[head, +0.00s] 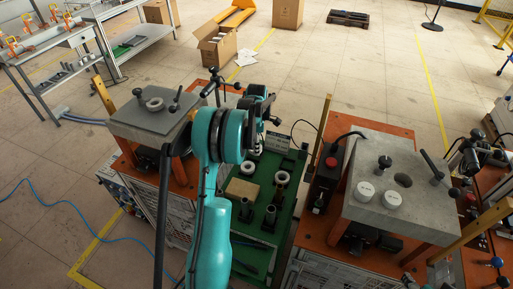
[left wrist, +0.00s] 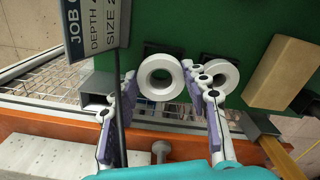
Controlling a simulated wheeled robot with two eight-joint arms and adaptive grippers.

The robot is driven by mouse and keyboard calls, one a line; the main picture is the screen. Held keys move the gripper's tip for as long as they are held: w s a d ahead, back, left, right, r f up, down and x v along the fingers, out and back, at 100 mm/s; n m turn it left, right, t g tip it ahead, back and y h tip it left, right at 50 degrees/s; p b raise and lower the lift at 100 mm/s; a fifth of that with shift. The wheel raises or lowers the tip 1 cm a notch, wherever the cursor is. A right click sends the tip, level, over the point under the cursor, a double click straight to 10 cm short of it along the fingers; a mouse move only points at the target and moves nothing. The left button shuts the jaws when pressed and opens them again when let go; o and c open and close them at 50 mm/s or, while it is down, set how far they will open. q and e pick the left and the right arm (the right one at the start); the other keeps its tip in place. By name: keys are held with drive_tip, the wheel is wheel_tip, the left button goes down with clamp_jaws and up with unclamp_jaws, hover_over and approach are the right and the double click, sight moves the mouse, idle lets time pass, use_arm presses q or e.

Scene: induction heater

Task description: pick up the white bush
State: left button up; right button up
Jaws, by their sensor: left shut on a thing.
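My left gripper (left wrist: 158,74) has its two fingers on either side of a white ring-shaped bush (left wrist: 147,83) in the left wrist view and is shut on it. The bush is by the edge of a green board (left wrist: 210,22); whether it is clear of the board I cannot tell. A second white bush (left wrist: 227,78) is just right of it, partly behind the right finger. In the head view my left gripper (head: 260,108) is over the far part of the green board (head: 277,225), its fingertips mostly hidden. White bushes (head: 282,177) (head: 247,168) stand there. My right gripper is not in view.
A sign (head: 278,141) stands at the board's far end. A wooden block (head: 241,190) and dark cylinders are on the board. A grey slab (head: 140,118) on an orange bench is at left, another grey slab (head: 395,172) at right with two white pieces (head: 365,191).

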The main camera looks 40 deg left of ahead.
use_arm(q)
drive_tip(key=s+d+r+p, duration=0.35)
drive_tip(key=d+r, duration=0.45)
drive_tip(key=d, duration=0.3)
wheel_tip(320, 180, up, 8)
drive_tip(key=p, duration=0.5)
drive_tip(key=shift+w+d, duration=0.15)
drive_tip(key=shift+w, duration=0.15)
drive_tip(key=shift+f, duration=0.2)
